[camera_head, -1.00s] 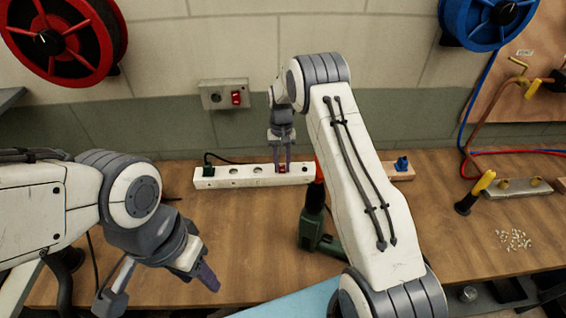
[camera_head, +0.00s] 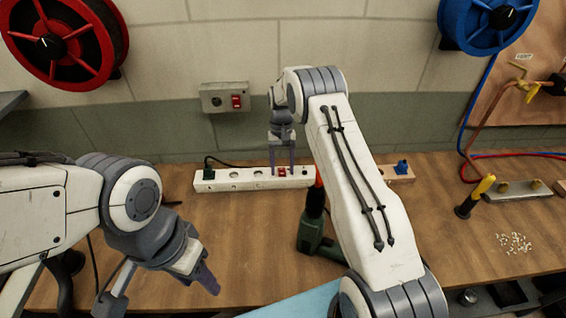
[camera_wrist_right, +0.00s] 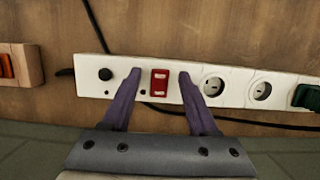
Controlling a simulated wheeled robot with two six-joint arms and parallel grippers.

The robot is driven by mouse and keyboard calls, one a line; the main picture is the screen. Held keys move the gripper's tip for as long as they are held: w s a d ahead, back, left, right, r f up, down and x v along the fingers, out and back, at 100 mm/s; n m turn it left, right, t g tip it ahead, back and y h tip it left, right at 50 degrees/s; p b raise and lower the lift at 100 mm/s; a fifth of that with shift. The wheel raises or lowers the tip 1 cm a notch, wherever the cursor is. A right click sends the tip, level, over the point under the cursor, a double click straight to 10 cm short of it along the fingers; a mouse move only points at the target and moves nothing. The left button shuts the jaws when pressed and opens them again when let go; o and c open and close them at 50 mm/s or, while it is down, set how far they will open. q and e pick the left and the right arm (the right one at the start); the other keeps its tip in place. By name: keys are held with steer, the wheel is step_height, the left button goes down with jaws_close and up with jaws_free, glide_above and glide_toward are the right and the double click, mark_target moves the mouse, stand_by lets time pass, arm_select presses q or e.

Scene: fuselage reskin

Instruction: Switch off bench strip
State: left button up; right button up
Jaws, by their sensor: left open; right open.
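The white bench power strip (camera_head: 222,181) lies along the back of the wooden bench against the wall. Its red rocker switch (camera_head: 283,171) is near its right end and also shows in the right wrist view (camera_wrist_right: 159,83). My right gripper (camera_head: 282,171) is open and empty above the strip, with one finger on each side of the switch. In the right wrist view the purple fingers (camera_wrist_right: 158,80) are apart, the switch between them; contact cannot be told. I cannot see whether the switch is on or off. My left gripper (camera_head: 212,288) is open over the bench's front left.
A dark green plug (camera_head: 209,173) sits at the strip's left end. A green drill (camera_head: 313,223) stands near my right arm. A yellow-handled tool (camera_head: 475,196) stands at the right.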

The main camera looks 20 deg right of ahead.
mark_target(282, 168)
steer(key=b+v, duration=0.2)
steer(key=v, duration=0.8)
steer(key=shift+r, duration=0.2)
steer(key=shift+w, duration=0.1)
